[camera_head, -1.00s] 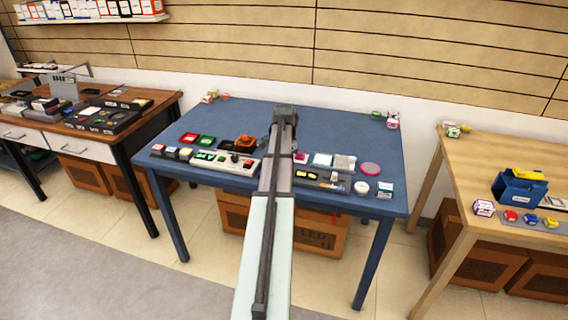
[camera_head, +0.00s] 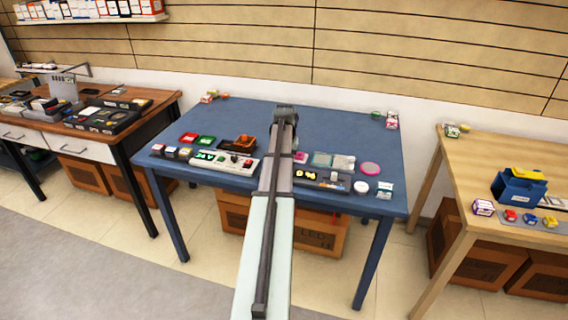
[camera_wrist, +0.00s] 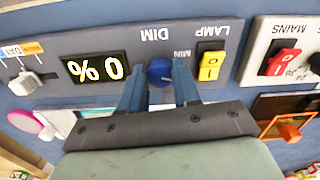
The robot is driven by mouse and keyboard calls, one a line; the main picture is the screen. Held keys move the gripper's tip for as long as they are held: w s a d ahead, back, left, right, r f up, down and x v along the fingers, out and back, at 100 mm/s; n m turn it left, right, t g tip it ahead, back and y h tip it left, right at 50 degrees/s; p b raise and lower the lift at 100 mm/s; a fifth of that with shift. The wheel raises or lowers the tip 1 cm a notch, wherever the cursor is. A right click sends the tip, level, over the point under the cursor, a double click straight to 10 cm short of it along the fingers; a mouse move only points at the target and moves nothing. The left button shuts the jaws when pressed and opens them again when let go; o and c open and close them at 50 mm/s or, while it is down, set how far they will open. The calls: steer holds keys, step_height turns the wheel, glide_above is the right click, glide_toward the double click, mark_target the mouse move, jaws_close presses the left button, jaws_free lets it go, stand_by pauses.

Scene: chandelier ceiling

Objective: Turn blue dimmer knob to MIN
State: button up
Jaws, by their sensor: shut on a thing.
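The blue dimmer knob (camera_wrist: 159,69) sits on a grey panel (camera_wrist: 215,32) below the upside-down word DIM in the wrist view. My gripper (camera_wrist: 159,78) has its two blue-grey fingers on either side of the knob and is shut on it. The small upside-down MIN label (camera_wrist: 183,53) is right of the knob. The black display (camera_wrist: 95,69) left of the knob reads 0 %. The knob's pointer cannot be made out. In the head view the panel (camera_head: 335,184) lies right of my arm, which hides the knob and fingers.
A yellow lamp switch (camera_wrist: 210,66) stands close to the right finger. Further right is a MAINS panel with a red switch (camera_wrist: 284,62). The blue table's back (camera_head: 345,130) is mostly clear.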

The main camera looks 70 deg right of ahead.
steer(key=shift+n, duration=1.1)
steer(key=o, duration=1.1)
steer(key=shift+c, duration=0.2)
step_height(320, 180, up, 14)
steer(key=shift+f, duration=0.15)
